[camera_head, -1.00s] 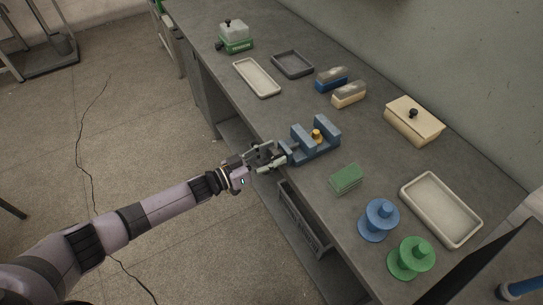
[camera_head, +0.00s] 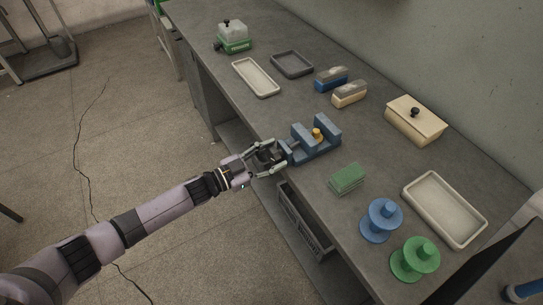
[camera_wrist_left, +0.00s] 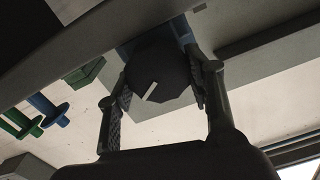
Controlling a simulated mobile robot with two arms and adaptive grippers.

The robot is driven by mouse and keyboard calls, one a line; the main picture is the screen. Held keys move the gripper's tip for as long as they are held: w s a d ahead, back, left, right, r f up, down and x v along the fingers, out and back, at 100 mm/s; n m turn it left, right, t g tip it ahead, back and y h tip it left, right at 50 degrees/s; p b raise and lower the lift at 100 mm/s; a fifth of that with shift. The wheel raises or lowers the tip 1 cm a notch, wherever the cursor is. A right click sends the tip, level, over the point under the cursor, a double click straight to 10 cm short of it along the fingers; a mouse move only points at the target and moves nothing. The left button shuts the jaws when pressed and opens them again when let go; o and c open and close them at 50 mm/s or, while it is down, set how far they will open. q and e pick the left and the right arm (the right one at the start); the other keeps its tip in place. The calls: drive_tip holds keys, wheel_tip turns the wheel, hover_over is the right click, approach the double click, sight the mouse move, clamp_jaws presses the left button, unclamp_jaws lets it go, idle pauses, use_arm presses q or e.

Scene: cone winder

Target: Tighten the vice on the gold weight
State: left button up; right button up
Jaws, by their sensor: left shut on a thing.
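The blue vice (camera_head: 316,151) stands at the front edge of the grey bench. The small gold weight (camera_head: 317,134) sits upright between its jaws; whether both jaws touch it I cannot tell. My left gripper (camera_head: 280,158) is at the near end of the vice, its fingers on either side of the vice's knob. In the left wrist view the knob (camera_wrist_left: 165,72) is dark and faceted with a pale stripe, and sits between the two fingers. The gripper is shut on it. My right gripper is not in view.
A green block (camera_head: 347,178), blue spool (camera_head: 382,219) and green spool (camera_head: 414,259) stand right of the vice. Pale trays (camera_head: 256,77), a dark tray (camera_head: 292,64), two brushes and a lidded cream box (camera_head: 414,121) lie around. A drawer (camera_head: 303,218) shows below the bench edge.

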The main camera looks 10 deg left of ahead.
use_arm(q)
drive_tip(key=o, duration=0.9)
drive_tip(key=shift+a, duration=0.1)
drive_tip(key=v, duration=1.2)
